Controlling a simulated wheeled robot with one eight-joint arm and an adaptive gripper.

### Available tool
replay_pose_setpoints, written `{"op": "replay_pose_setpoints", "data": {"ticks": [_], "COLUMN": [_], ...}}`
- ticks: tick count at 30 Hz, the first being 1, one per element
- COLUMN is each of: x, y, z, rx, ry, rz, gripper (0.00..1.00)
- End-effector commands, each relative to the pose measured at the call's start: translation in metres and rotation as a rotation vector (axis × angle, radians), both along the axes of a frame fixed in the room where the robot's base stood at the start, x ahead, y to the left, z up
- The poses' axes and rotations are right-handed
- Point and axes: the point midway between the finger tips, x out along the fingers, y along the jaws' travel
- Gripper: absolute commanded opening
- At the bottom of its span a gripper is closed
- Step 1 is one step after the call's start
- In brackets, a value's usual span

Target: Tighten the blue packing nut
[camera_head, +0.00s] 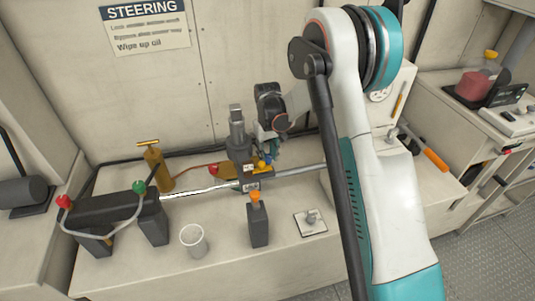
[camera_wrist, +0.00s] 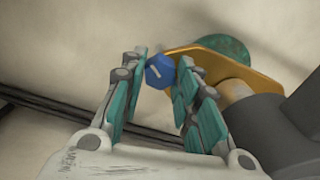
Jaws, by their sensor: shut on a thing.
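The blue packing nut (camera_wrist: 159,71) carries a white line mark and sits at the end of a brass-coloured plate (camera_wrist: 215,62) in the wrist view. My gripper (camera_wrist: 163,72) has its teal-padded fingers on both sides of the nut and is shut on it. In the head view my gripper (camera_head: 268,142) reaches down behind the dark block on the steering rod, and the blue nut (camera_head: 262,164) shows only as a small patch beside yellow parts. The far side of the nut is hidden.
A dark cylinder (camera_wrist: 262,125) stands right of my fingers. The bench holds a steering rod (camera_head: 205,189), brass pump (camera_head: 155,168), clear cup (camera_head: 194,240), orange-topped dark post (camera_head: 258,226) and small white plate (camera_head: 310,223). An orange-handled tool (camera_head: 434,159) lies at right.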

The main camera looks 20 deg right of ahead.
Motion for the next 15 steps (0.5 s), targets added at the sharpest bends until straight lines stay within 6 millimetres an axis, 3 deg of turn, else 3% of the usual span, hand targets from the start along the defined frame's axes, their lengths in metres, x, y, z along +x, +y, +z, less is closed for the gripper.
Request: {"op": "replay_pose_setpoints", "data": {"ticks": [2,3,6,15], "x": [0.0004,0.0005,0.0004,0.0001], "y": [0.0001,0.0001,0.0001,0.0000], "z": [0.0001,0.0001,0.0001,0.0005], "rx": [0.000,0.000,0.000,0.000], "ry": [-0.001,-0.001,-0.001,0.000], "rz": [0.000,0.000,0.001,0.001], "gripper": [0.05,0.34,0.50,0.50]}}
